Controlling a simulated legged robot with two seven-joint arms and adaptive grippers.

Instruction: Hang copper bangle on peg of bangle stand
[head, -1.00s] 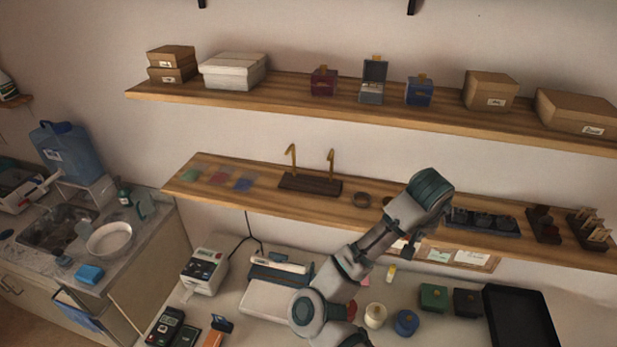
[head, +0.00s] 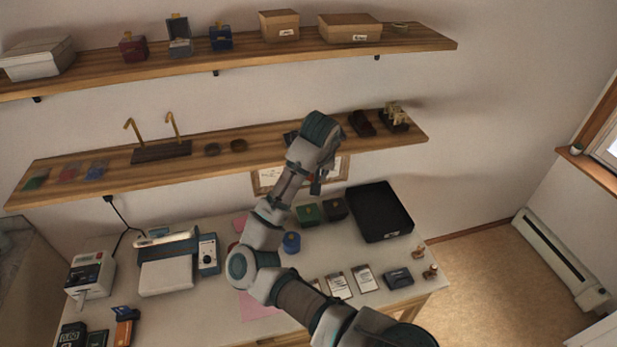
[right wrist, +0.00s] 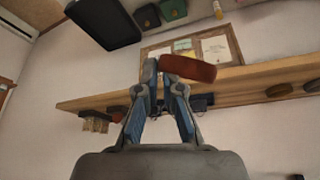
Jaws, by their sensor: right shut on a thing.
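The bangle stand (head: 161,152), a dark wooden base with two upright golden pegs bent at the top, stands on the lower wall shelf (head: 262,147). Both pegs look bare. My right gripper (right wrist: 161,72) is shut on a reddish copper bangle (right wrist: 194,69), which sticks out to the right of the fingertips in the right wrist view and is seen nearly edge-on. In the head view the right gripper (head: 316,184) hangs below my wrist, in front of the framed board, well right of the stand; the bangle is hard to make out there. My left gripper is out of view.
Two round brown things (head: 212,150) lie on the shelf just right of the stand. My wrist hides most of a dark tray farther right. A wooden holder (head: 393,119) stands at the shelf's right end. The upper shelf (head: 240,56) with boxes overhangs. A black tray (head: 379,211) lies on the desk.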

